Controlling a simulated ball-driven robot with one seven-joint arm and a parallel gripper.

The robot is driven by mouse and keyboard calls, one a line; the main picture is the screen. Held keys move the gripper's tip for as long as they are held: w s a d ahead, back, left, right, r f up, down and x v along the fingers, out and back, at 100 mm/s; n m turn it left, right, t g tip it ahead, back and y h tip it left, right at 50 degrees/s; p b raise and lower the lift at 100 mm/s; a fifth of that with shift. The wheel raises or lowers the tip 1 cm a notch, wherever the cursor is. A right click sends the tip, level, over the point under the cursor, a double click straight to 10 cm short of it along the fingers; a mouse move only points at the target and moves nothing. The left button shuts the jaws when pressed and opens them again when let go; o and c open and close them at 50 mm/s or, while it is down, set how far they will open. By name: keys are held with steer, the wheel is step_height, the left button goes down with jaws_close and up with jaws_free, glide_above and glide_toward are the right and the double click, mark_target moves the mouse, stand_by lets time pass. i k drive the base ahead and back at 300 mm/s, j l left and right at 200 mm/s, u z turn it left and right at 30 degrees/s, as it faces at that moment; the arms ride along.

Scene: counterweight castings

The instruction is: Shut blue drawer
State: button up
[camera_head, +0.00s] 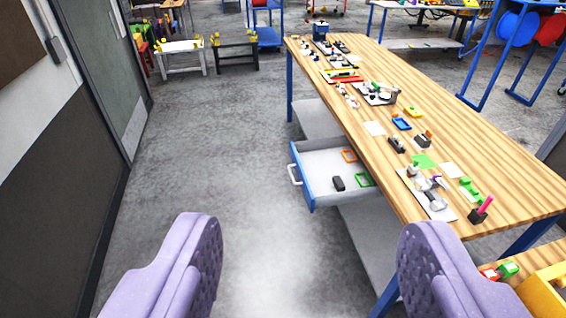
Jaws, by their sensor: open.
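The blue drawer (308,182) hangs open below the left side of a long wooden workbench (480,147). It has a blue front with a pale handle (294,175) facing left. Inside lie an orange frame (349,156), a green frame (365,180) and a small dark block (338,183). My gripper (312,270) is open and empty, its two purple padded fingers wide apart in the foreground. It is nearer to me than the drawer and apart from it.
The bench top carries many small parts, cards and a pink-tipped holder (480,208). A grey shelf (375,235) sits under the bench. A wall with a grey door (112,70) runs along the left. The concrete floor (215,130) between wall and drawer is clear. Small tables (235,45) stand at the back.

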mark_target(316, 162)
steer(key=i+j+z, duration=0.15)
steer(key=i, duration=0.4)
steer(key=i+j+z, duration=0.1)
steer(key=i, duration=0.4)
steer(key=i+j+z, duration=0.15)
steer(key=i+j, duration=0.15)
steer(key=i, duration=0.2)
steer(key=i+j+z, duration=0.1)
steer(key=i+j, duration=0.2)
steer(key=i, duration=0.25)
steer(key=i+j+z, duration=0.15)
steer(key=i+j, duration=0.15)
steer(key=i, duration=0.15)
